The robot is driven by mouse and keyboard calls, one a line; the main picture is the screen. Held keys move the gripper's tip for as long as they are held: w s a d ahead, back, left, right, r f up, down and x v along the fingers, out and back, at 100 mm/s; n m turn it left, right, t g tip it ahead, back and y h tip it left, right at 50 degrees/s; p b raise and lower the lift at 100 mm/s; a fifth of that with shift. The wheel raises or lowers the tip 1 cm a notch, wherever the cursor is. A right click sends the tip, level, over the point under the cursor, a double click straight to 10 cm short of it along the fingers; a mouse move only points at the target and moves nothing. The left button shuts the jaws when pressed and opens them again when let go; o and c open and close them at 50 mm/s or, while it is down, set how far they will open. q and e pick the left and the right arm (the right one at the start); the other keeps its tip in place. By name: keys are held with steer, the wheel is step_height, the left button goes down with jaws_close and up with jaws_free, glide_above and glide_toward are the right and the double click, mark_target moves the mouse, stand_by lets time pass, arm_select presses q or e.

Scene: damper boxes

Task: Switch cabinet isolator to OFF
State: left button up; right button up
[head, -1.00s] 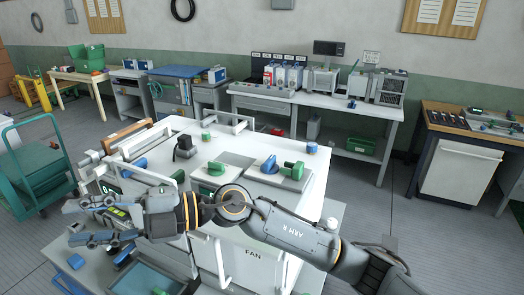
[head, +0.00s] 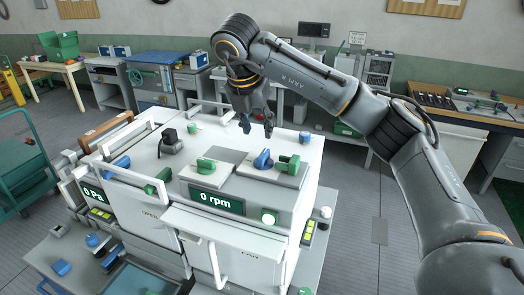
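The white cabinet (head: 130,192) stands in front of me, with displays reading 0 Pa (head: 95,193) and 0 rpm (head: 213,198). On its top are a black upright switch-like knob (head: 169,139), a green handle (head: 206,166), a blue knob (head: 263,159) and a green handle beside it (head: 288,163). No isolator label is readable, so I cannot tell which one is the isolator. My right gripper (head: 258,126) points down above the back of the cabinet top, behind the blue knob. Its fingers are apart with nothing between them. My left gripper is not in view.
White bar handles (head: 123,181) stand up along the cabinet's left and front edges. A lower grey shelf (head: 60,247) holds small blue and green parts. A green trolley (head: 25,175) stands left; benches line the wall.

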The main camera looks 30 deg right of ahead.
mark_target(263, 154)
steer(key=p+x, duration=0.3)
steer(key=x, duration=0.6)
steer(key=shift+d+f+p, duration=0.15)
steer(key=shift+p, duration=0.15)
steer(key=shift+x, duration=0.9)
steer(key=shift+w, duration=0.1)
steer(key=shift+c, duration=0.4)
jaws_close()
